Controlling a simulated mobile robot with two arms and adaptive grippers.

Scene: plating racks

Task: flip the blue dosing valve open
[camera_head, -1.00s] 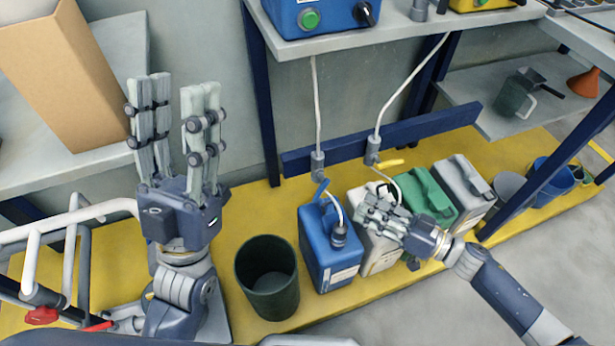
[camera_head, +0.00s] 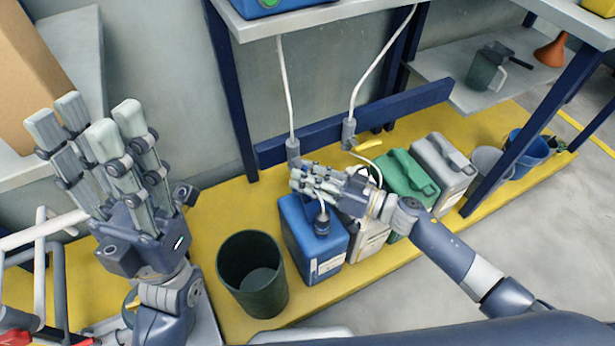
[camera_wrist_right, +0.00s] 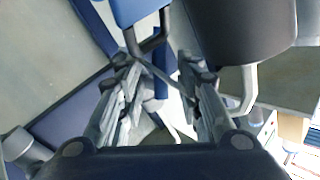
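The blue dosing valve (camera_head: 293,150) is a grey fitting at the lower end of the left white hose, above the blue canister (camera_head: 298,212). Its blue lever is mostly hidden behind my right gripper (camera_head: 297,178). That gripper reaches in from the right, its fingertips just below the valve; contact cannot be told. In the right wrist view its fingers (camera_wrist_right: 158,65) are spread, with blue and grey parts beyond that I cannot identify surely. My left gripper (camera_head: 88,115) points up at the left, open and empty, away from the valve.
A second valve (camera_head: 349,132) with a yellow lever hangs to the right. White, green (camera_head: 410,178) and grey (camera_head: 443,168) canisters stand on the yellow platform. A dark green bin (camera_head: 252,272) stands at the front. A blue beam (camera_head: 400,111) runs behind.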

